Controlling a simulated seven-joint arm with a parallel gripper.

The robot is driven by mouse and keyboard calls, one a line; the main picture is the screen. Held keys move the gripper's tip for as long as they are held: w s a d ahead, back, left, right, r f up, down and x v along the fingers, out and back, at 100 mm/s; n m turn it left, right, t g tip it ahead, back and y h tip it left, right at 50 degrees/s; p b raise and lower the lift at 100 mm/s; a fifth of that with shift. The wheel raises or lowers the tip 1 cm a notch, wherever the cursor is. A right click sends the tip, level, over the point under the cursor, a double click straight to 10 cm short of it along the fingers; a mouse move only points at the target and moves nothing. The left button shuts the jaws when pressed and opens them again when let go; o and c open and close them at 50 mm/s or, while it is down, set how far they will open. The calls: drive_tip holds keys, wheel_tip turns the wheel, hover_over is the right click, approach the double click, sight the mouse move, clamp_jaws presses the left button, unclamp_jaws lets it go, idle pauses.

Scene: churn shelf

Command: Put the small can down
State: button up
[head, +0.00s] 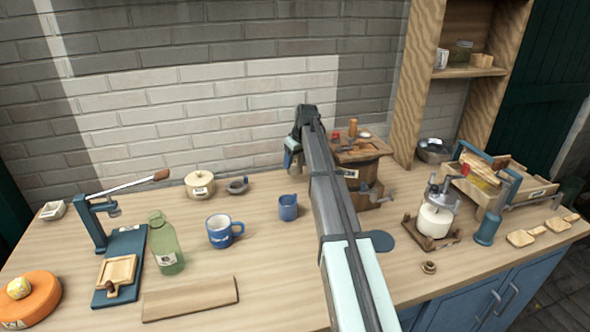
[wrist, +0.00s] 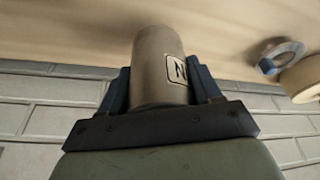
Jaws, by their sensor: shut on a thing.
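The small can (wrist: 155,60) is a grey cylinder with a framed dark letter on a pale label. It sits between the two blue fingers of my gripper (wrist: 161,78) in the wrist view, with the fingers shut on its sides. In the head view my gripper (head: 292,152) is near the back of the counter, in front of the brick wall and left of the wooden churn box. Whether the can touches the counter (wrist: 75,40) is not clear.
A blue cup (head: 288,207) stands below my gripper in the head view. A grey-blue ring-like item (head: 237,186) and a cream lidded pot (head: 200,184) are to its left. The wooden box (head: 361,170) with a crank is close on the right.

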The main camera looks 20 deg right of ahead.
sight(295, 168)
drive_tip(key=shift+f, duration=1.85)
drive_tip(key=shift+f, duration=0.15)
drive_tip(key=o, duration=1.1)
drive_tip(key=v, duration=1.2)
drive_tip(key=shift+a, duration=0.1)
